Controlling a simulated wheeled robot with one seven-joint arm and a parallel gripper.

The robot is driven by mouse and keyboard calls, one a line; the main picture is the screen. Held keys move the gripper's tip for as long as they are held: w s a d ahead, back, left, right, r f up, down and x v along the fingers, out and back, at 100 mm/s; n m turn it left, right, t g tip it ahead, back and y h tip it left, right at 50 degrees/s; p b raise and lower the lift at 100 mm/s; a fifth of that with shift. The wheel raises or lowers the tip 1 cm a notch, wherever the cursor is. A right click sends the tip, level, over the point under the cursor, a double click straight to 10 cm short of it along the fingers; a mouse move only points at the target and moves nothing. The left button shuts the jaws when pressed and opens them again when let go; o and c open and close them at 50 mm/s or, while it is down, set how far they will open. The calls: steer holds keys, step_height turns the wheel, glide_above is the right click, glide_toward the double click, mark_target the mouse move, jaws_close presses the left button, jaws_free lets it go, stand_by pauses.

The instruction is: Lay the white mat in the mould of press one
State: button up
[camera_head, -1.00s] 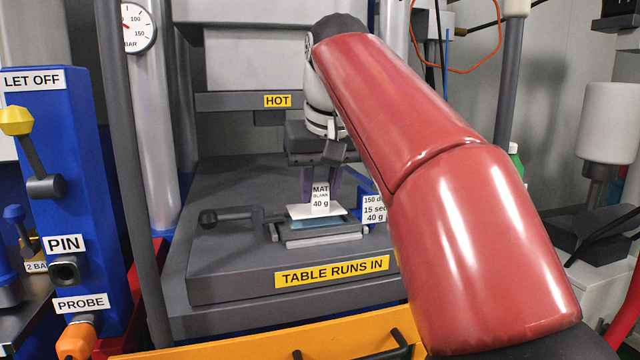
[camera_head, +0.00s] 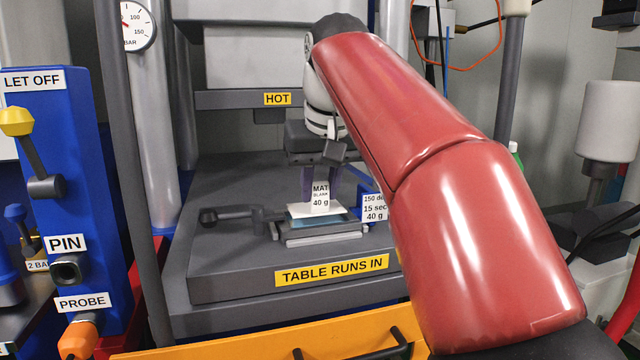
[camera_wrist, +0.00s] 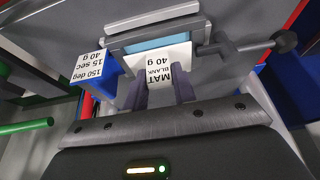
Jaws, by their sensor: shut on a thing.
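The white mat (camera_head: 301,210) carries an upright tag (camera_head: 320,197) reading MAT BLANK 40 g. My gripper (camera_head: 320,184) points down over the press table and is shut on the mat at its tag. The mat also shows in the wrist view (camera_wrist: 178,60), between my fingers (camera_wrist: 160,92) and the mould. The mould (camera_head: 318,232) is a low grey block with a light blue inside, on the table of the press. The mat is over the mould; whether it touches the inside I cannot tell.
A dark handle (camera_head: 225,215) sticks out left of the mould. A card (camera_head: 374,208) reading 150 deg, 15 sec, 40 g stands to its right. The HOT plate (camera_head: 225,102) hangs above. A blue LET OFF post (camera_head: 75,170) stands at left.

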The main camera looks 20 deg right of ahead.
steer(key=shift+f+b, duration=0.75)
steer(key=shift+f, duration=0.25)
steer(key=o, duration=1.1)
steer(key=p+v, duration=0.2)
steer(key=v, duration=0.5)
steer(key=shift+s+r+p, duration=0.15)
steer(key=shift+r+p, duration=0.25)
steer(key=shift+s, duration=0.1)
